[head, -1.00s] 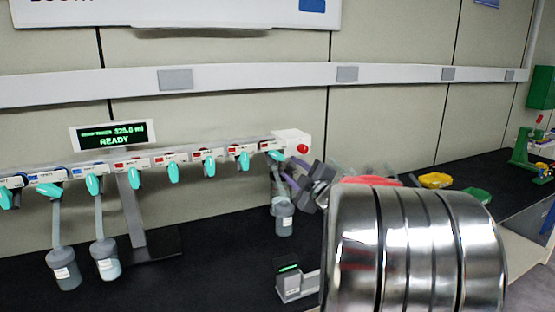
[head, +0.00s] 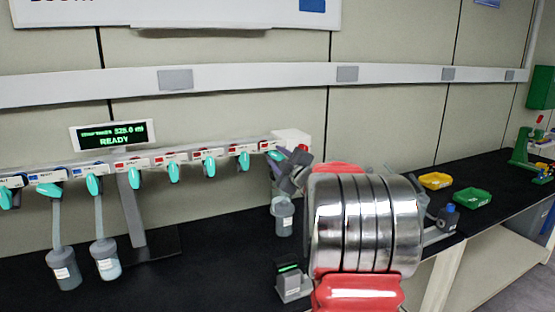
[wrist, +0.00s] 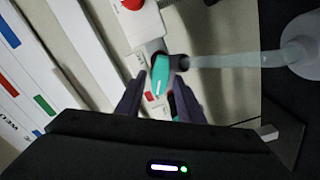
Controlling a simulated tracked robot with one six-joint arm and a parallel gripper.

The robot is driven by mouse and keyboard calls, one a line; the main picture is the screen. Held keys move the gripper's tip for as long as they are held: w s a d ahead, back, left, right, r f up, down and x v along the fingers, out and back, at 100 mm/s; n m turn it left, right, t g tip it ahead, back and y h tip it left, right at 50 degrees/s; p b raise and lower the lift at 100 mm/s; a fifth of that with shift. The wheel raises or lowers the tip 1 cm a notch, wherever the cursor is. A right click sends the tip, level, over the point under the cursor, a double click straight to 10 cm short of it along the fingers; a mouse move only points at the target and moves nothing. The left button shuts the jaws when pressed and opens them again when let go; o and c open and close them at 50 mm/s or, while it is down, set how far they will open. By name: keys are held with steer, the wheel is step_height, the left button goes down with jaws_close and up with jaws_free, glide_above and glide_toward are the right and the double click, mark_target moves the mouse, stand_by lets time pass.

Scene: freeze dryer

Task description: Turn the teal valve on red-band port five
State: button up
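The rightmost red-band port (head: 271,144) is at the right end of the white manifold. Its teal valve (head: 276,155) is partly hidden by my gripper (head: 290,162). In the wrist view the teal valve (wrist: 160,76) lies between the two dark fingers of my gripper (wrist: 158,98). A pale gap shows between the left finger and the valve, so the gripper looks open around it; contact on the right side is unclear. A grey-capped flask (head: 283,217) hangs below this port, and its pale neck (wrist: 230,60) runs right in the wrist view.
Several other teal valves line the manifold to the left, the nearest (head: 244,161) close by. A red button (wrist: 131,4) is on the end block (head: 292,136). Two more flasks (head: 64,268) (head: 107,258) hang at left. A small grey device (head: 290,282) stands on the black bench.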

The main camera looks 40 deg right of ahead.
jaws_close()
steer(key=shift+a+f, duration=0.1)
steer(key=shift+a, duration=0.05)
steer(key=shift+m, duration=0.3)
stand_by(0.3)
steer(key=m, duration=1.1)
steer(key=shift+s+d+f, duration=0.1)
steer(key=shift+d, duration=0.15)
stand_by(0.3)
